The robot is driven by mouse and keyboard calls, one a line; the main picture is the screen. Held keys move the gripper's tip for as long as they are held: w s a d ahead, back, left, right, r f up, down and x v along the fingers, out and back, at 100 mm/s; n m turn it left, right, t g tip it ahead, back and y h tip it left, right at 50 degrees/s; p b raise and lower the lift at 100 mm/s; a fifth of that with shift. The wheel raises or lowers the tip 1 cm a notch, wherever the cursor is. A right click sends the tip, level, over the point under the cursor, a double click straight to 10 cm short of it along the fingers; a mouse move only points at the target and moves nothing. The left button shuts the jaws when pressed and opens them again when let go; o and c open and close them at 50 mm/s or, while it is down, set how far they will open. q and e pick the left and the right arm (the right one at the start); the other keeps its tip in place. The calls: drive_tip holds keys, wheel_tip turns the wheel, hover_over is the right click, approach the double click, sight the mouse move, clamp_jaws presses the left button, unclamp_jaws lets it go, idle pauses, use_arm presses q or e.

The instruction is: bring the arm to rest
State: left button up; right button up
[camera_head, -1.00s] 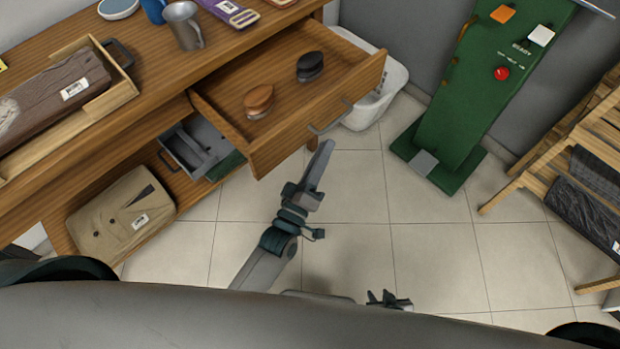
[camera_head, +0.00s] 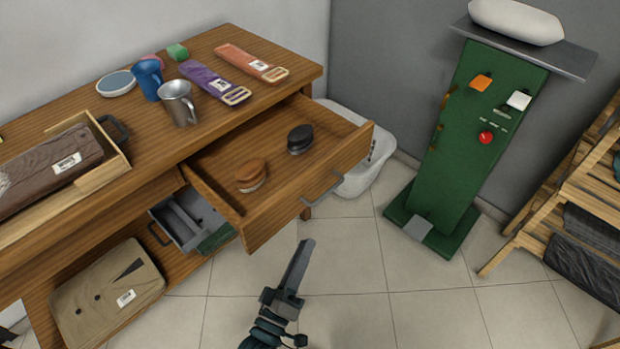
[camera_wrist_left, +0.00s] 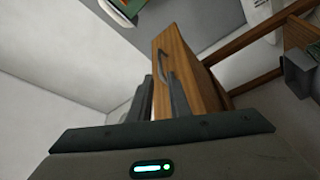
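My left gripper (camera_head: 303,247) hangs in front of the pulled-out wooden drawer (camera_head: 225,205), over the floor, apart from the drawer's handle (camera_head: 322,188). In the left wrist view its two fingers (camera_wrist_left: 161,95) stand a narrow gap apart with nothing seen between them, and the drawer front (camera_wrist_left: 187,75) with its handle lies beyond. My right gripper is not in view.
The wooden counter (camera_head: 215,55) carries mugs, belts and a tray with a brown garment. A white bin (camera_head: 375,165), a green pedestal (camera_head: 455,150) and a wooden rack (camera_head: 560,200) stand to the right. Tiled floor (camera_head: 345,265) is clear between them.

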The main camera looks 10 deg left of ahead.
use_arm(q)
drive_tip(key=s+a+f+m+g+y, duration=0.1)
drive_tip(key=s+a+f+m+g, duration=0.2)
drive_tip(key=f, duration=0.7)
drive_tip(key=s+a+f+m+g+y, duration=0.1)
drive_tip(key=s+a+f+m+g, duration=0.15)
drive_tip(key=f, duration=0.75)
drive_tip(key=s+a+f+m+g+y, duration=0.15)
drive_tip(key=f+g, duration=0.25)
drive_tip(key=f, duration=0.6)
drive_tip(key=s+a+f+m+g+y+p, duration=0.1)
drive_tip(key=s+a+f+m+g, duration=0.2)
drive_tip(key=s+a+f, duration=0.3)
drive_tip(key=s+f+g, duration=0.1)
drive_tip(key=s+f, duration=0.3)
drive_tip(key=shift+s+a+f+m+y, duration=0.15)
drive_tip(key=shift+s+a+m+y, duration=0.15)
drive_tip(key=shift+s+a+y, duration=0.05)
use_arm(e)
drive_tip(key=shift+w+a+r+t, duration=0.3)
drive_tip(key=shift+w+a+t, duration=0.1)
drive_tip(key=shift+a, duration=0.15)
use_arm(q)
drive_tip(key=shift+g, duration=0.25)
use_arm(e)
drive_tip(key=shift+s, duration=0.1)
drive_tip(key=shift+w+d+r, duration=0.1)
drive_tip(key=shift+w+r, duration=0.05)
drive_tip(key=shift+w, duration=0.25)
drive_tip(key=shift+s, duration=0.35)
